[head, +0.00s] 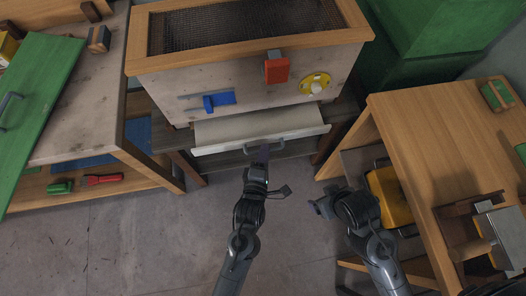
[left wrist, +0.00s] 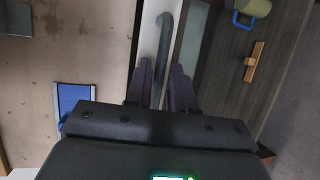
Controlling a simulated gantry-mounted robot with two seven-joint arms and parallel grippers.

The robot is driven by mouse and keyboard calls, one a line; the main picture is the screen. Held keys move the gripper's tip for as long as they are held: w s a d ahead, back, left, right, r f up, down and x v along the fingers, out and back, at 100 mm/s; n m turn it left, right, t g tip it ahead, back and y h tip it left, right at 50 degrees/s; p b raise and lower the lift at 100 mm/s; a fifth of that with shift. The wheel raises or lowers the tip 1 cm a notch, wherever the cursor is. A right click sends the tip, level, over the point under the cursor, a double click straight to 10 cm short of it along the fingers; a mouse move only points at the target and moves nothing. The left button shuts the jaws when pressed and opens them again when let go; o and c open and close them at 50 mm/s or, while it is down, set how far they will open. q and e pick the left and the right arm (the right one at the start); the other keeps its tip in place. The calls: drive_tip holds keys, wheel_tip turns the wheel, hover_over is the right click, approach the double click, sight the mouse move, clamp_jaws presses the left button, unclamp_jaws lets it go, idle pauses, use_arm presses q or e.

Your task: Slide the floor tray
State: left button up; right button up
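The floor tray (head: 257,126) is a pale flat panel low at the front of the wooden hive box (head: 245,90). It juts out from under the box and has a grey bar handle (head: 280,145) on its front. My left gripper (head: 263,151) is at this handle. In the left wrist view the handle (left wrist: 164,35) runs between its two dark fingers (left wrist: 160,80). The fingers stand on both sides of the bar; I cannot tell whether they press on it. My right gripper (head: 322,206) is away from the tray, over the floor by the right table; its finger gap is unclear.
The box front carries a blue latch (head: 219,101), a red block (head: 277,70) and a yellow disc (head: 314,83). A bench (head: 85,105) with a green board (head: 40,95) stands left, a wooden table (head: 425,130) right. The floor (head: 140,245) in front is clear.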

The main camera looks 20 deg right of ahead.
use_arm(q)
drive_tip(key=p+v, duration=0.4)
drive_tip(key=v, duration=0.6)
drive_tip(key=shift+s+a, duration=0.2)
drive_tip(key=shift+s, duration=0.15)
drive_tip(key=shift+r, duration=0.1)
drive_tip(key=shift+r, duration=0.1)
